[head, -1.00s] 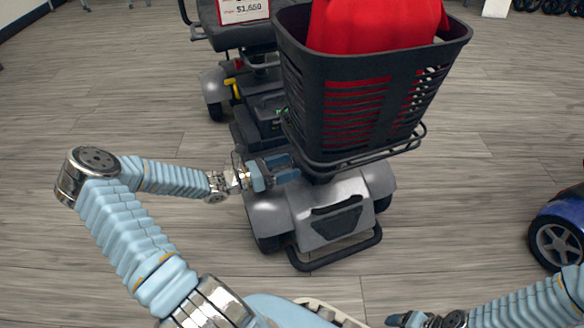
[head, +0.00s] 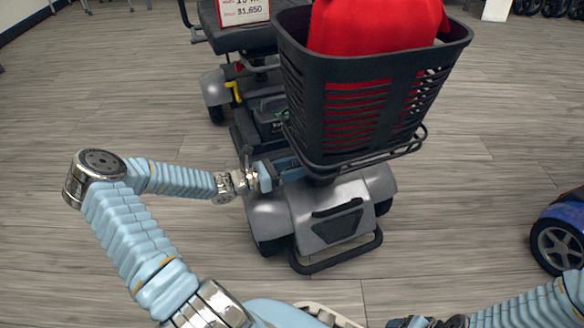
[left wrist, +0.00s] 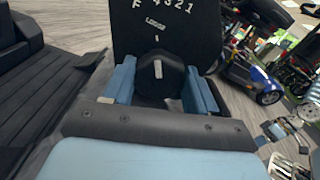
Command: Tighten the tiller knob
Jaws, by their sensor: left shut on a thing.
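The black tiller knob (left wrist: 158,72) sits between the two blue fingers of my left gripper (left wrist: 160,88) in the left wrist view. A pale mark shows on the knob's face. Behind it is a dark plate (left wrist: 190,25) with "F", several numbers and a small word I cannot read for sure. In the head view my left gripper (head: 282,170) is at the left side of the grey scooter (head: 330,215), just below its basket, which hides the knob. My right gripper (head: 415,322) is partly in view at the bottom edge; its fingers are unclear.
A black basket (head: 345,70) with a red item (head: 370,25) overhangs the scooter's front. The scooter's seat bears a price sign (head: 243,11). A blue scooter (head: 560,230) stands at the right edge. The wood floor between is clear.

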